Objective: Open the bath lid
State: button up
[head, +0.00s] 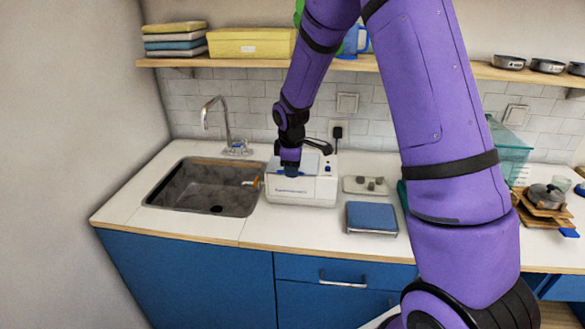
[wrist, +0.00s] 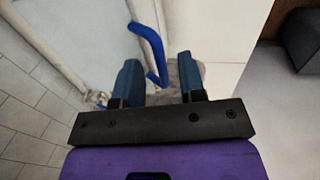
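The bath, a white box (head: 302,191) with dark lettering on its front, stands on the counter just right of the sink. Its pale grey-blue lid (head: 322,162) is partly hidden by my arm and looks closed. My gripper (head: 290,167) points down at the top of the bath. In the wrist view, my gripper (wrist: 160,80) has its two blue-teal fingers well apart. A bent blue handle (wrist: 152,48) reaches from the pale panel of the lid (wrist: 95,28) to between the fingers. I cannot tell whether a finger touches it.
The sink (head: 206,187) with a tap (head: 227,125) lies left of the bath. A small tray with grey pieces (head: 366,185) and a blue-topped pad (head: 371,217) are to the right. A shelf (head: 240,62) runs above. My arm hides part of the right counter.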

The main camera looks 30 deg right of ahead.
jog(key=shift+f, duration=0.3)
grip_shut()
jog(key=shift+d+r, duration=0.1)
jog(key=shift+r, duration=0.05)
